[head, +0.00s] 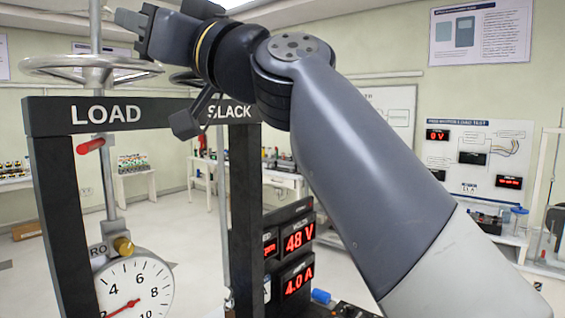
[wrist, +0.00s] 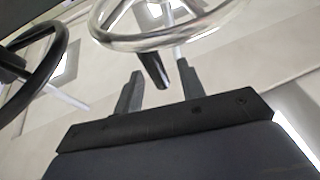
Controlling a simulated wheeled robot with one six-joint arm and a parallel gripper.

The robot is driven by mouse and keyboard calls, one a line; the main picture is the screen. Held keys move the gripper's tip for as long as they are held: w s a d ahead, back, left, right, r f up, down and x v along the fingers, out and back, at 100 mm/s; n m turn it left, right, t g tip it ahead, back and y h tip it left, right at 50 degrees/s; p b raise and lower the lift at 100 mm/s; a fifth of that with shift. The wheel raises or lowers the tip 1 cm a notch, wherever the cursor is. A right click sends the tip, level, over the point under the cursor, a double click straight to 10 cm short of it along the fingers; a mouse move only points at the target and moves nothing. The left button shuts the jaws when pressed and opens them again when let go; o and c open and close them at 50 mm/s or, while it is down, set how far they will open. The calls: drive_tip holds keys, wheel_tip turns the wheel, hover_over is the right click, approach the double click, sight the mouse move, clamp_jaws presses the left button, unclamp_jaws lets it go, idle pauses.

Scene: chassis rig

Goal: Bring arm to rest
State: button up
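My arm reaches up and to the left across the head view. My gripper (head: 132,22) is raised at its end, close above the silver handwheel (head: 60,64) on the LOAD side. In the wrist view, the two fingers of my gripper (wrist: 159,69) stand apart with nothing held. The dark handle (wrist: 152,68) of the silver handwheel (wrist: 130,40) shows ahead of the gap between them. I cannot tell how far it is from the fingertips.
A black frame (head: 52,200) marked LOAD and SLACK stands below my arm, with a round dial (head: 135,290) and red readouts (head: 298,238). A dark-rimmed wheel (wrist: 62,45) is at left in the wrist view. Benches (head: 135,185) stand behind; the floor between is clear.

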drive_tip(key=shift+x, duration=0.75)
drive_tip(key=shift+f, duration=0.1)
drive_tip(key=shift+d, duration=0.1)
